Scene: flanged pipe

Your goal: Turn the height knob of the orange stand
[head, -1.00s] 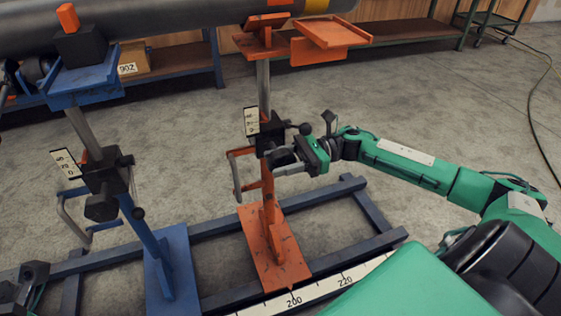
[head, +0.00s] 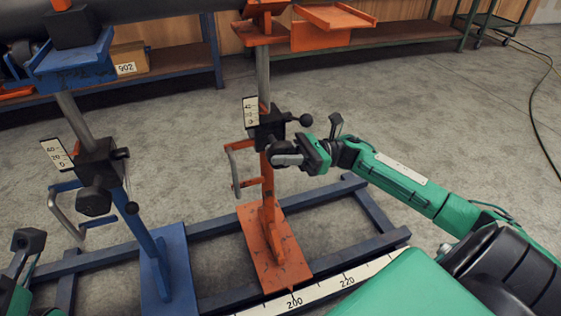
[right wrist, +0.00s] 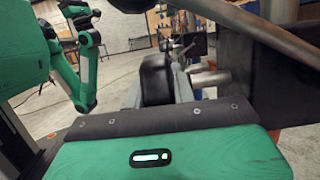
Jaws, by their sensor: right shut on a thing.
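The orange stand (head: 268,215) stands upright on the blue floor frame, with a black clamp block and a small scale plate (head: 251,112) on its post. My right gripper (head: 284,156) is at the front of that block, shut on the black height knob (head: 278,147). The gripper hides much of the knob in the head view. In the right wrist view the dark knob (right wrist: 156,78) sits between the grey fingers. A black ball-ended lever (head: 305,120) sticks out just above the gripper. Part of my left arm shows at the lower left edge; its fingers are out of view.
The blue stand (head: 165,240) with its own black knob (head: 94,201) stands to the left. A grey pipe (head: 130,12) lies across the top. A ruler strip (head: 320,287) runs along the frame.

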